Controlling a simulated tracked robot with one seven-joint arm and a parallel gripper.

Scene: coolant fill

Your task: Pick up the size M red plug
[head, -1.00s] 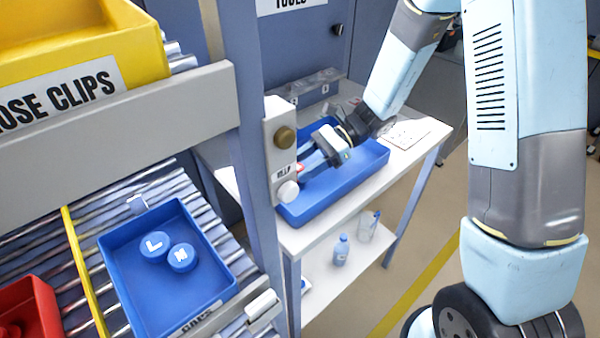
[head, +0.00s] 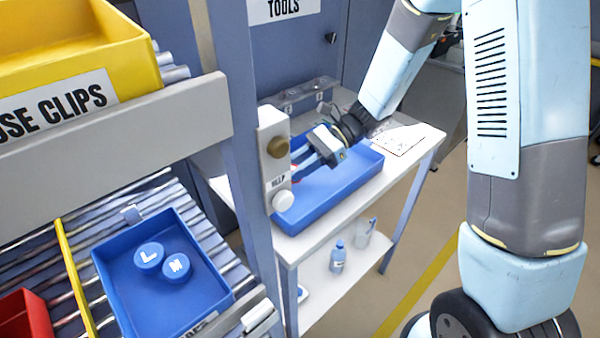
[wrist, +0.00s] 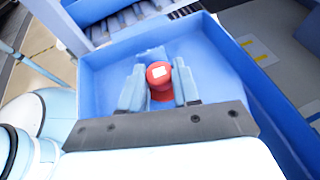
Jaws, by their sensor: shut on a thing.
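A red plug (wrist: 160,80) with a pale patch on its top sits between the two fingers of my gripper (wrist: 159,88) in the wrist view. The fingers are shut on it. The size letter on the patch is too small to read. In the head view my gripper (head: 301,162) reaches over the blue tray (head: 345,190) on the white table, and only a sliver of red shows at its tips. A post hides part of the tray there. I cannot tell whether the plug touches the tray floor.
A grey post with a HELP panel (head: 276,165) stands close left of my gripper. A blue bin (head: 125,285) with caps marked L (head: 149,256) and M (head: 176,268) sits on the roller rack. A bottle (head: 338,257) stands on the lower shelf.

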